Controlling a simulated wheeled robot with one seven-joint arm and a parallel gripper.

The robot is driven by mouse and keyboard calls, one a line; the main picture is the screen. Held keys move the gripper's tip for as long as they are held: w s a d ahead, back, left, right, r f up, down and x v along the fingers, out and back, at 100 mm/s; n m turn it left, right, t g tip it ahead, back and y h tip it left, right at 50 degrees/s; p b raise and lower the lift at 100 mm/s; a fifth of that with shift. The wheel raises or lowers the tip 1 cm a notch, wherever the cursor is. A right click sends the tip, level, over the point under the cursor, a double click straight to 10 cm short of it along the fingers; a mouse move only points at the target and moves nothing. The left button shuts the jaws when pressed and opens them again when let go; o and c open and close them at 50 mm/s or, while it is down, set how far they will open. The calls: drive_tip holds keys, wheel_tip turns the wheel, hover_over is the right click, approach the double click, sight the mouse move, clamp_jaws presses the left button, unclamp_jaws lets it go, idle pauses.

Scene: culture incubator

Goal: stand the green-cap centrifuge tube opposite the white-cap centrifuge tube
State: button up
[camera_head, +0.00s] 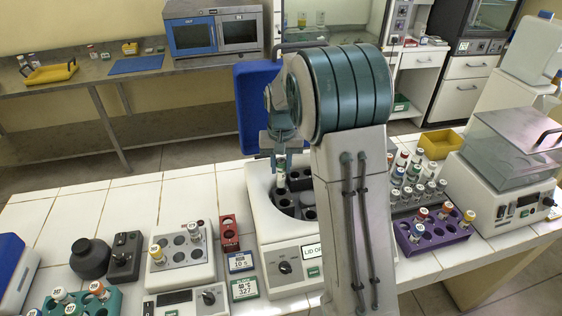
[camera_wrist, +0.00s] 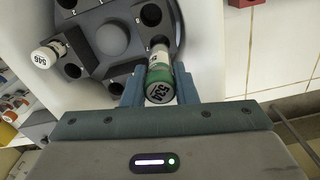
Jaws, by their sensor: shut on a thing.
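My gripper (camera_wrist: 160,88) is shut on the green-cap centrifuge tube (camera_wrist: 160,78), cap toward the wrist camera, label 534. In the head view the tube (camera_head: 281,167) hangs below my gripper (camera_head: 280,155), over the open centrifuge (camera_head: 262,205). In the wrist view its lower end is at a hole on the right side of the grey rotor (camera_wrist: 112,38); I cannot tell whether it has entered. The white-cap centrifuge tube (camera_wrist: 46,55), label 546, stands on the rotor's left side, roughly across the hub from the held tube. I cannot make it out in the head view.
Several rotor holes are empty, one (camera_wrist: 150,15) close to the held tube. A tube rack (camera_head: 405,195) and purple rack (camera_head: 440,235) stand right of the centrifuge. A red block (camera_head: 229,230) and a grey tube block (camera_head: 185,262) stand left. My arm hides part of the centrifuge.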

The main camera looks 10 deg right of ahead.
sight(281, 187)
drive_tip(key=shift+f, duration=0.6)
drive_tip(key=shift+f+b, duration=0.35)
drive_tip(key=shift+b, duration=0.1)
drive_tip(key=shift+f+b, duration=0.6)
drive_tip(key=shift+f, duration=0.25)
drive_tip(key=shift+f+b, duration=1.4)
drive_tip(key=shift+f, duration=0.5)
drive_tip(key=o, duration=1.4)
drive_tip(key=shift+r, duration=0.1)
